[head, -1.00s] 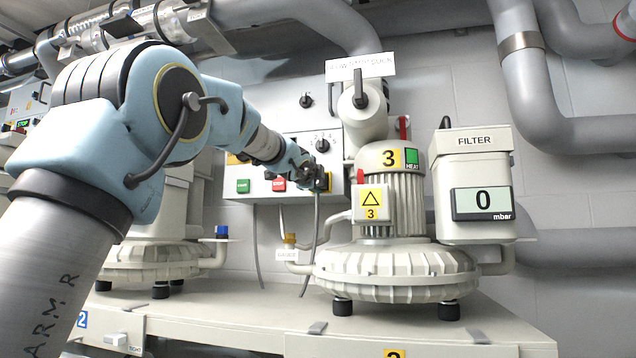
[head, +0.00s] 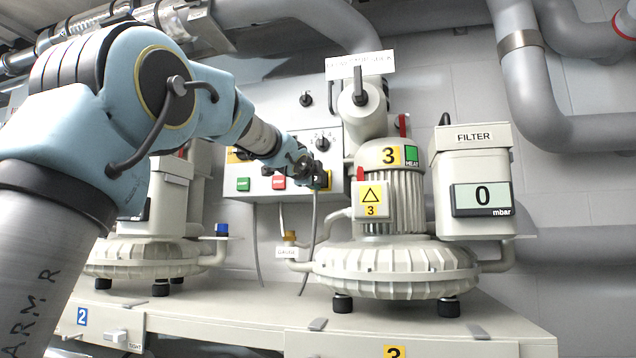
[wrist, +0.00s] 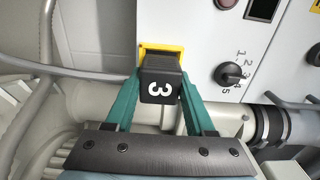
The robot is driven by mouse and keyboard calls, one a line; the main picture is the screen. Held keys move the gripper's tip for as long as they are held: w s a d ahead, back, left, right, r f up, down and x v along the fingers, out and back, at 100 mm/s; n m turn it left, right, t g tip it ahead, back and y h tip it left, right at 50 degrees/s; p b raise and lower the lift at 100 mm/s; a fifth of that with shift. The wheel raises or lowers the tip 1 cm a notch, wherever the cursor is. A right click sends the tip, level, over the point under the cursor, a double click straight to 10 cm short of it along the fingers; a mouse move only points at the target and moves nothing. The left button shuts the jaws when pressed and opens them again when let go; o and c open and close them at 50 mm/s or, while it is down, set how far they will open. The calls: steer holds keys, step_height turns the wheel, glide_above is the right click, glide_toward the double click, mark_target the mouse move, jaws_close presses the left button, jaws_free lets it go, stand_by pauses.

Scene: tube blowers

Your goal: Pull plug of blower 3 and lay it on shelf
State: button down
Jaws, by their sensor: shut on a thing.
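The plug of blower 3 (wrist: 160,82) is a black block marked with a white 3. In the wrist view it sits at a yellow-framed socket (wrist: 163,50) in the white panel; I cannot tell how deep it is in. My gripper (wrist: 158,95) has its green fingers shut on the plug from both sides. In the head view my gripper (head: 318,178) is at the lower right of the control panel, mostly hidden by my arm. Blower 3 (head: 395,268) stands to its right on the shelf (head: 230,312). A grey cable hangs below the plug.
The panel has a green button (head: 243,184), a red button (head: 278,183) and a rotary knob (head: 323,144). The filter box (head: 470,175) reads 0 mbar. Another blower (head: 145,258) stands at left. The shelf front between the blowers is clear.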

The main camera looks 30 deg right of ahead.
steer(key=shift+b+v, duration=0.85)
steer(key=shift+v, duration=1.4)
steer(key=b+v, duration=0.2)
steer(key=v, duration=1.4)
steer(key=shift+a, duration=0.1)
steer(key=w+a+p, duration=0.8)
steer(key=a+p, duration=0.1)
steer(key=p, duration=0.4)
steer(key=shift+w, duration=0.25)
stand_by(0.8)
steer(key=shift+f, duration=0.1)
